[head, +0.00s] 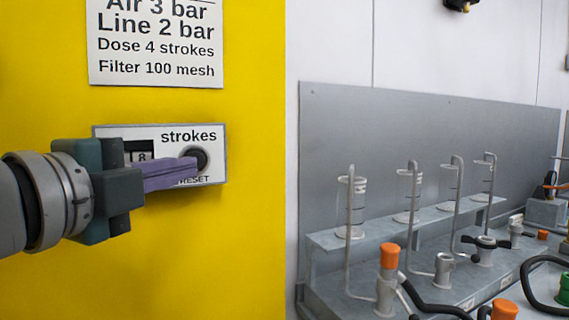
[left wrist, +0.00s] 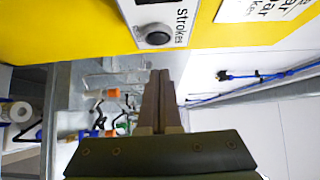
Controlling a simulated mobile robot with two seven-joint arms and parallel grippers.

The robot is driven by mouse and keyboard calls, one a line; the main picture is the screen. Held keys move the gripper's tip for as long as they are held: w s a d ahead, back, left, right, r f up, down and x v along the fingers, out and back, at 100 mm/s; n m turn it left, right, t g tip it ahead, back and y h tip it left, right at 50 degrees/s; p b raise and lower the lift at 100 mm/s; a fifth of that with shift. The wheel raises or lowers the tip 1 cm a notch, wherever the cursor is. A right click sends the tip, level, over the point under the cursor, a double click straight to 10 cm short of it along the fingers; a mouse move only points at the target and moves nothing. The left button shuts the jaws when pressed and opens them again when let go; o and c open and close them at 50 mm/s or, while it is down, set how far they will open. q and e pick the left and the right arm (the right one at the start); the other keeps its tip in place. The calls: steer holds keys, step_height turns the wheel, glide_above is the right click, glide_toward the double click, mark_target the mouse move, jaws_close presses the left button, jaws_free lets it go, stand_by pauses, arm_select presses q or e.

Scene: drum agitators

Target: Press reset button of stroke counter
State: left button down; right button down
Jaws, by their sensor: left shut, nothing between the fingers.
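The stroke counter (head: 214,167) is a pale box with the word "strokes" on the yellow panel. It has a small dark display (head: 139,151) that shows an 8, partly covered by my gripper. Its round dark reset button (head: 201,155) sits at the right, above the RESET label. My left gripper (head: 192,164) is shut and empty, with its purple fingertips overlapping the button's lower left edge in the head view. In the left wrist view the button (left wrist: 157,38) shows uncovered, above the fingertips (left wrist: 160,74). I cannot tell whether they touch. My right gripper is not in view.
A sign (head: 155,45) with pressure and dose text is above the counter. To the right, a grey bench (head: 420,290) holds several glass cylinders, valves and an orange-capped fitting (head: 389,256). Black hoses lie at the lower right.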

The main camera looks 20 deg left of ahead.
mark_target(203, 160)
arm_select(q)
steer(key=shift+w+a+p, duration=0.25)
steer(key=shift+w+a, duration=0.5)
steer(key=shift+w, duration=0.2)
steer(key=shift+w+a+p, duration=0.2)
steer(key=shift+w+a, duration=0.5)
steer(key=shift+w, duration=0.2)
